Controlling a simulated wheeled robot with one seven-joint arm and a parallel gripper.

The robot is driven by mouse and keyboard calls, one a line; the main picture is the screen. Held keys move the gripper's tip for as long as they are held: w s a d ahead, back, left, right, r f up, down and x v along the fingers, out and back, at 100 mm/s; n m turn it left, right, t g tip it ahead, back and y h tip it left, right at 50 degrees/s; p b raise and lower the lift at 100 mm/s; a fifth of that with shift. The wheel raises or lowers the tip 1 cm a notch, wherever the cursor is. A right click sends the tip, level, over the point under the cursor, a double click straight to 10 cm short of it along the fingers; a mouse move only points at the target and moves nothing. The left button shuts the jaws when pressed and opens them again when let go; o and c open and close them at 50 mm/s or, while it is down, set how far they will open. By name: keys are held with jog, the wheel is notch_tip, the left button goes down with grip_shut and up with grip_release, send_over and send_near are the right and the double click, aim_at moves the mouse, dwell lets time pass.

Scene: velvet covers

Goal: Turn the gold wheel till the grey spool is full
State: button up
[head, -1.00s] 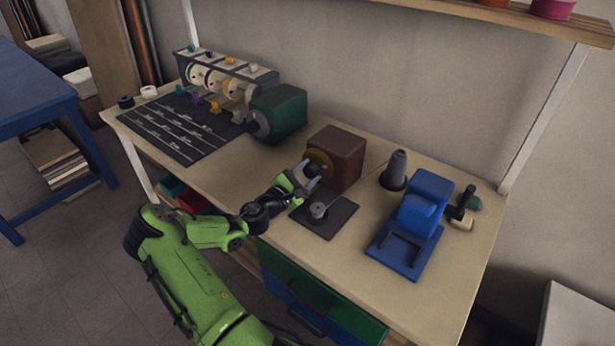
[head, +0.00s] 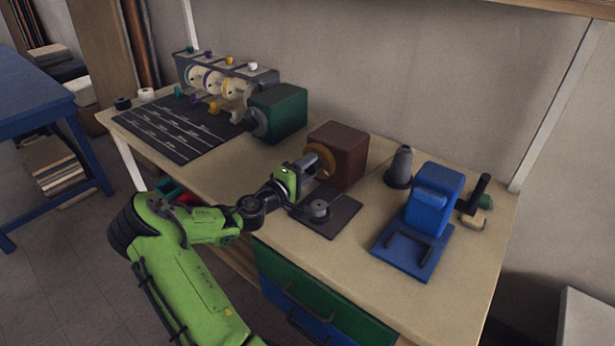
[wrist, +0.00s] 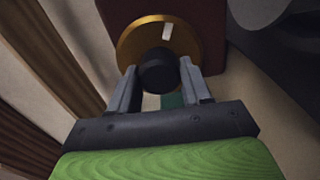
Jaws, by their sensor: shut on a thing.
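The gold wheel (head: 323,160) is on the front of a dark red-brown box (head: 347,150). My gripper (head: 312,166) is at the wheel. In the wrist view my gripper (wrist: 158,72) has its two fingers on either side of the knob and is shut on it. A small grey spool (head: 319,208) stands on a dark plate (head: 343,214) in front of the box. How full it is cannot be told.
A dark grey cone (head: 399,166) and a blue machine (head: 428,210) with a black crank stand to the right. A green box (head: 278,112), a spool rack (head: 230,75) and a dark lined mat (head: 165,128) are to the left. The table front (head: 385,280) is clear.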

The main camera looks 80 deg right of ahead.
jog(key=m+b, duration=0.1)
jog(key=m, duration=0.2)
jog(key=shift+f+m, duration=0.1)
jog(key=shift+m, duration=2.2)
jog(key=o, duration=1)
jog(key=v, duration=0.7)
jog(key=p+v, duration=0.1)
jog(key=v, duration=0.7)
jog(key=shift+w+a+r+p, duration=0.15)
jog(key=shift+a+r+p, duration=0.05)
jog(key=shift+p, duration=0.1)
jog(key=shift+a, duration=0.2)
